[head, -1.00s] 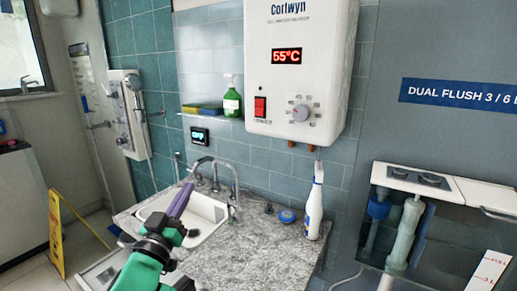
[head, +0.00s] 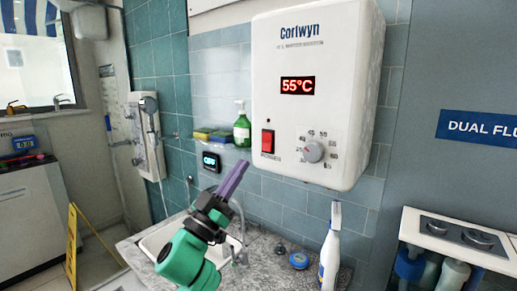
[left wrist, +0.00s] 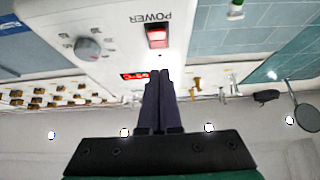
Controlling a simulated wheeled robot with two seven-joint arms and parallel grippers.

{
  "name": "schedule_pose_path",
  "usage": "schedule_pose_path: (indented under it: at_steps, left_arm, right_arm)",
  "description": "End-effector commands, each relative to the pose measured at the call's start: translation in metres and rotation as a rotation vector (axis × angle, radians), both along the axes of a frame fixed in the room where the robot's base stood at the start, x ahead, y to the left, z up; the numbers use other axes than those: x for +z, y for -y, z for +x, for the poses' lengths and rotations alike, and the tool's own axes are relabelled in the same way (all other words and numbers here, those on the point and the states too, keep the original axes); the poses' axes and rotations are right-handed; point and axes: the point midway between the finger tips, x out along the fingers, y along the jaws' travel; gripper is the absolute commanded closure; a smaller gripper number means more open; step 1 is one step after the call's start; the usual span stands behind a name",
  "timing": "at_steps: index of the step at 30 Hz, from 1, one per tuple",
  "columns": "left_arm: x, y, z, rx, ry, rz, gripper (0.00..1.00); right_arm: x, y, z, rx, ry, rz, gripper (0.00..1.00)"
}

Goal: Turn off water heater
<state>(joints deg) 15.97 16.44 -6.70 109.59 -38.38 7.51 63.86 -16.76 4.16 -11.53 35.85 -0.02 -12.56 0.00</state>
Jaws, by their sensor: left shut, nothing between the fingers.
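The white water heater (head: 335,110) hangs on the tiled wall, and its red display (head: 298,85) reads 55°C. On its front are a red power switch (head: 267,141) and a grey dial (head: 313,151). My left gripper (head: 238,170) is shut and empty, below and left of the switch, pointing up toward the heater. In the left wrist view the heater appears upside down. There the shut fingertips (left wrist: 159,74) appear just below the power switch (left wrist: 157,38), with no contact visible, and the dial (left wrist: 87,49) is to the left. My right gripper is not in view.
A green bottle (head: 242,128) and sponges (head: 212,135) sit on a ledge left of the heater. A white spray bottle (head: 330,250) stands on the counter below it. The sink (head: 160,238) is behind my left arm. A cistern display (head: 455,235) stands at right.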

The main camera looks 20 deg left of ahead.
Motion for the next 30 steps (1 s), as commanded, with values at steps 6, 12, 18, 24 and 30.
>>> schedule_pose_path:
  at_steps: [6,12,18,24,30]
  left_arm:
    - [0.029,0.015,0.037,0.000,-0.001,-0.003,1.00]
    - [0.020,0.025,0.064,0.000,-0.001,-0.003,1.00]
    - [0.018,0.027,0.068,0.000,0.000,0.000,1.00]
    - [0.016,0.027,0.068,0.000,0.002,-0.001,1.00]
    - [0.005,0.029,0.073,0.000,0.054,-0.024,1.00]
  right_arm:
    - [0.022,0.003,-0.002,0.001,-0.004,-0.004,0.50]
    - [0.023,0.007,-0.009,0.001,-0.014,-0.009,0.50]
    - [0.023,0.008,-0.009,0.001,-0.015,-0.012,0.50]
    - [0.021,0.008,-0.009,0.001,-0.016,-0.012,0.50]
    - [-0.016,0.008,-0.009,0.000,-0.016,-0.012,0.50]
